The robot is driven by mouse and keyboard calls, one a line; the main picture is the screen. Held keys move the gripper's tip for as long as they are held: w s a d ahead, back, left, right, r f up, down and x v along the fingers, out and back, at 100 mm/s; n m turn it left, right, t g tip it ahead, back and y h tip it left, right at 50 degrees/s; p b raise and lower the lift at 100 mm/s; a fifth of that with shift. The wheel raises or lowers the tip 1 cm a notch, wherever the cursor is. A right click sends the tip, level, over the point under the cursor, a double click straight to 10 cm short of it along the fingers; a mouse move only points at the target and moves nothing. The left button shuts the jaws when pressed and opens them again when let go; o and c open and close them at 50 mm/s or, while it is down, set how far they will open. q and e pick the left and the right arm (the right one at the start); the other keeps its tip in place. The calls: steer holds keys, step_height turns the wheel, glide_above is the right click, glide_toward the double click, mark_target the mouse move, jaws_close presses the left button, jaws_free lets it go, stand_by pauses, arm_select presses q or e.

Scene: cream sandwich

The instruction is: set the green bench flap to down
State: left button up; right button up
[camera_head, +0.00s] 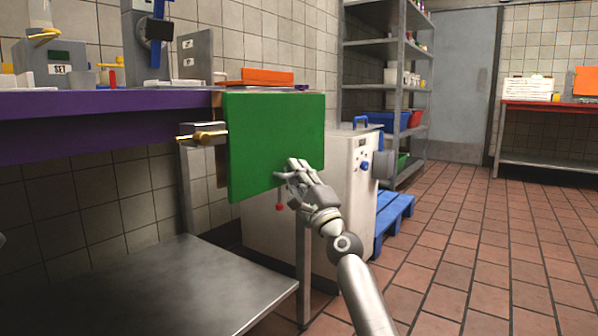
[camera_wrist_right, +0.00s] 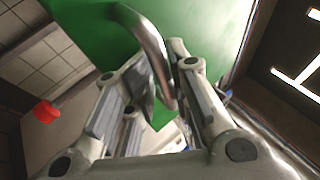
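The green bench flap (camera_head: 270,140) hangs about upright at the right end of the purple bench (camera_head: 90,105), its top edge near bench height. My right gripper (camera_head: 293,172) is at the flap's lower right part. In the right wrist view, the flap's green face (camera_wrist_right: 85,35) fills the top, and a curved metal handle (camera_wrist_right: 148,35) on it runs between the fingers of my right gripper (camera_wrist_right: 162,82). The fingers look closed on the handle, with both close against it. The handle is mostly hidden by the hand in the head view.
A red knob (camera_head: 279,207) hangs just below the flap. A brass-tipped latch (camera_head: 203,136) sits by its left edge. A white cabinet (camera_head: 345,180) and blue pallet (camera_head: 392,222) stand behind my right arm. A steel lower shelf (camera_head: 170,290) is below. The tiled floor at right is clear.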

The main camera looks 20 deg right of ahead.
steer(key=shift+f, duration=0.15)
steer(key=v, duration=1.2)
stand_by(0.3)
